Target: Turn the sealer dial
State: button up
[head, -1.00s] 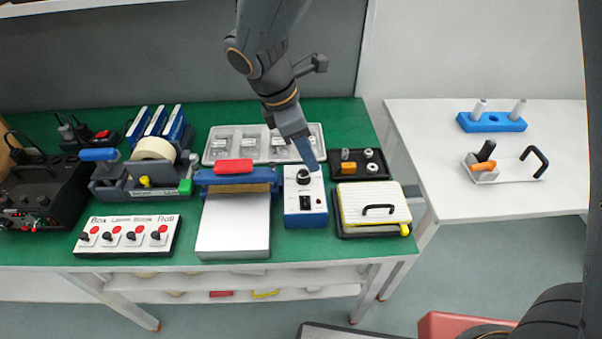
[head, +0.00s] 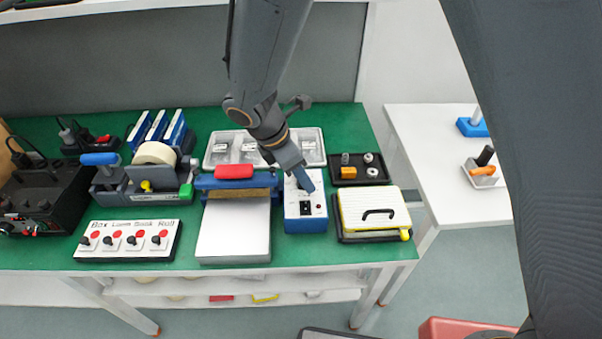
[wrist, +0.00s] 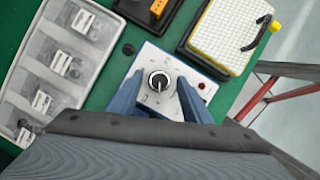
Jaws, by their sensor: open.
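The sealer's blue and white control box (head: 306,225) stands on the green table, right of the silver sealer plate (head: 233,232). Its black and silver dial (wrist: 159,81) shows in the wrist view on the white top face. In the head view my gripper hides the dial. My gripper (wrist: 158,98) is open, with its blue fingers to either side of the dial in the wrist view. In the head view my gripper (head: 306,184) is above the back part of the box. I cannot tell whether the fingers touch the dial.
A tray of clear packs (head: 221,150) lies behind the box, and a black tray (head: 358,169) is to the back right. A white-topped pad with a black handle (head: 375,208) sits close on the right. A panel of switches (head: 127,240) is at the left.

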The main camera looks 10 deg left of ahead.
jog(key=c, duration=1)
jog(key=shift+c, duration=0.2)
jog(key=shift+m, duration=0.3)
jog(key=m+p, duration=0.1)
jog(key=m+g+p, duration=0.1)
jog(key=m, duration=0.1)
jog(key=shift+w+a+g+h, duration=0.1)
jog(key=shift+g+h, duration=0.2)
jog(key=shift+w+m+g+p, duration=0.1)
jog(key=shift+m+g+p, duration=0.45)
jog(key=shift+m, duration=1.55)
jog(key=shift+g, duration=0.25)
